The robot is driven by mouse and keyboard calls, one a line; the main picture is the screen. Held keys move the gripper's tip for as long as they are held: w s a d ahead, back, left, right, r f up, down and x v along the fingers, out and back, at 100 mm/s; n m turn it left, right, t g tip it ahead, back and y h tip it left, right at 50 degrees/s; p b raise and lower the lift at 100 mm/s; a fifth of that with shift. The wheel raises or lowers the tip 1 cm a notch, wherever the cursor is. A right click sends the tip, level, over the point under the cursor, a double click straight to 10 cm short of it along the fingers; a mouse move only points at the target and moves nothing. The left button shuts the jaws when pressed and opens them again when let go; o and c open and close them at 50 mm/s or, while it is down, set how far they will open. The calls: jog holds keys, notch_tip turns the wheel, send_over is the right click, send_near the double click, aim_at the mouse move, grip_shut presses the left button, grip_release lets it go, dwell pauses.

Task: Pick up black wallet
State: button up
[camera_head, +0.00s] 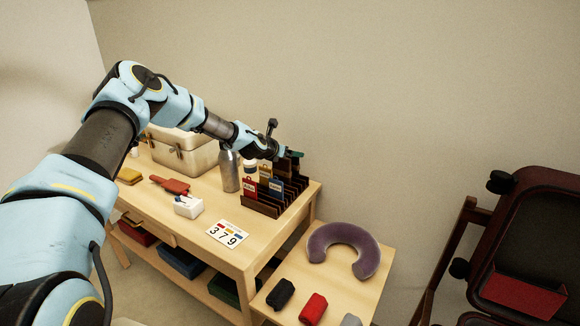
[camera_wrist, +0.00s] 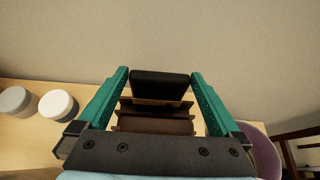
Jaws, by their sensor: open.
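The black wallet (camera_wrist: 160,83) stands upright at the far end of the brown slotted rack (camera_wrist: 155,124) in the wrist view. My gripper (camera_wrist: 160,74) is open, with one teal finger to the left of the wallet and one to the right. A gap shows between each finger and the wallet, and the jaws hold nothing. In the head view my gripper (camera_head: 290,154) is over the back end of the rack (camera_head: 262,207). A dark shape beside the fingers there is probably the wallet, partly hidden.
Red, blue and tan tagged items stand in the rack's nearer slots. A metal bottle (camera_head: 229,170) and white case (camera_head: 185,155) stand left of it. A card (camera_head: 228,234) lies in front. A purple neck pillow (camera_head: 343,245) lies on the lower table. The wall is close behind.

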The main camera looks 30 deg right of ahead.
grip_shut()
dwell(0.7)
